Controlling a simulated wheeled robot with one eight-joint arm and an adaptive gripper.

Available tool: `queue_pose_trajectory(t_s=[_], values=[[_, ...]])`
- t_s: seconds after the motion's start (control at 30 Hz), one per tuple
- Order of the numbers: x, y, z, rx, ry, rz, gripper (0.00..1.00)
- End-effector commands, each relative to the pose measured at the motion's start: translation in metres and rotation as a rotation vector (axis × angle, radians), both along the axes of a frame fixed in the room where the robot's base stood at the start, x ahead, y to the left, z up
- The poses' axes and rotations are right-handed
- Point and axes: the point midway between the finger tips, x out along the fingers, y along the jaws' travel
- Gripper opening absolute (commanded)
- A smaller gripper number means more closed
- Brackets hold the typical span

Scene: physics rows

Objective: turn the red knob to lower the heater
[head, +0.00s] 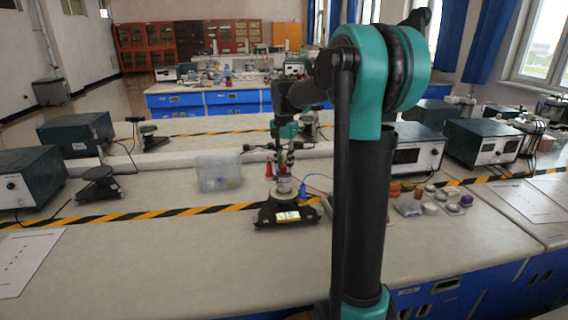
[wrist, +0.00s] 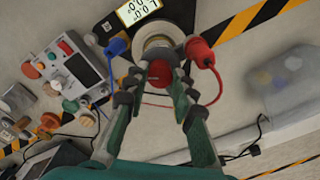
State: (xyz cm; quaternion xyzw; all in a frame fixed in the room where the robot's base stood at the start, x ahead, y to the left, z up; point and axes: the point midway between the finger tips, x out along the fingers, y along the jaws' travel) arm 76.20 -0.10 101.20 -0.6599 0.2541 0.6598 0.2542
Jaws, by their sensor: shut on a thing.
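The red knob (wrist: 159,69) sits on the round metal top of a small device (wrist: 157,34) in the wrist view. My gripper (wrist: 158,84) reaches down over it, with a finger on each side, shut on the knob. In the head view the device (head: 286,212) stands on the bench with a black base and a lit display (head: 288,216). My gripper (head: 284,150) is above it, pointing down. The display also shows in the wrist view (wrist: 138,10), but its digits are only partly readable. The knob is hard to make out in the head view.
A red plug (wrist: 200,53) and a blue plug (wrist: 117,47) with cables flank the device. A clear plastic box (head: 219,171) stands to its left. Several small weights and parts (head: 440,200) lie to the right.

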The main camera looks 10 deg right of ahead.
Motion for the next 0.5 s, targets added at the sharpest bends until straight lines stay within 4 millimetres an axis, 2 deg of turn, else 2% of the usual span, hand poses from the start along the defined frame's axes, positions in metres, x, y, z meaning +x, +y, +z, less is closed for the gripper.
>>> queue_pose_trajectory(t_s=[0.1, 0.13, 0.3, 0.5], values=[[0.0007, -0.0003, 0.0002, -0.001, -0.002, 0.0, 0.0], [0.0007, -0.0003, 0.0002, -0.001, -0.002, 0.0, 0.26], [0.0004, -0.0003, 0.0001, -0.001, -0.001, 0.0, 0.46], [0.0001, -0.0001, 0.0001, 0.0, 0.0, 0.0, 0.46]])
